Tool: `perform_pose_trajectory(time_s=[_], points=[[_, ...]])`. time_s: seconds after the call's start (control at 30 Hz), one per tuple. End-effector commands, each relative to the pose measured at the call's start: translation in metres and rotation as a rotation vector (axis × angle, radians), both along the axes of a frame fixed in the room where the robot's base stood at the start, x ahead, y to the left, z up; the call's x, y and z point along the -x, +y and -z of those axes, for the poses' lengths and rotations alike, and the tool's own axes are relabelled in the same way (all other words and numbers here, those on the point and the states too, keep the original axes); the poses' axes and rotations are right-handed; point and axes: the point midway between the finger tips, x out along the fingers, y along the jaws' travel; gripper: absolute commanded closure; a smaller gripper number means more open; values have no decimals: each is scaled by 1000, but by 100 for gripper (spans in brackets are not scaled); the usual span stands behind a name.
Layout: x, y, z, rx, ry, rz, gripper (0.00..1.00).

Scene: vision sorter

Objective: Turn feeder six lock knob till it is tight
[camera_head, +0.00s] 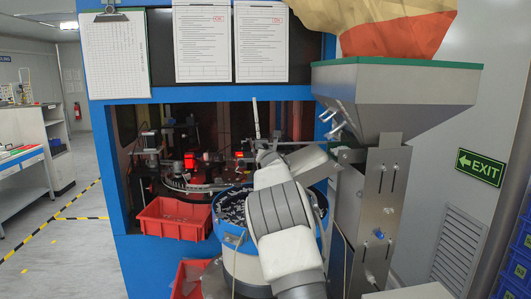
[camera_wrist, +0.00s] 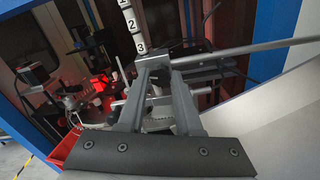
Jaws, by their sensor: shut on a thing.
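My gripper (camera_wrist: 155,66) reaches into the machine's open bay, and its two grey fingers come together at the tips. The fingers are shut on a small dark piece, which I take to be the lock knob (camera_wrist: 157,88); it is mostly hidden between them. I cannot read a feeder six mark or see how tight the knob is. A white strip with the numbers 1, 2 and 3 (camera_wrist: 132,25) stands just beyond the fingertips. In the head view my gripper (camera_head: 264,146) is small and partly hidden by my white wrist, above the round bowl feeder (camera_head: 241,240).
A metal rod (camera_wrist: 250,51) runs right from beside the fingertips. A grey hopper (camera_head: 385,95) stands close at the right. Red bins (camera_head: 172,218) sit below the bay at the left. Red-lit fixtures (camera_head: 190,160) fill the bay. The floor at the left is open.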

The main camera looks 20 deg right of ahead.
Motion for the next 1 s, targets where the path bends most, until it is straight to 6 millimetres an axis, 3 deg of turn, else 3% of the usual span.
perform_pose_trajectory(time_s=[1.0], points=[[0,-1,1,-920,-189,0,100]])
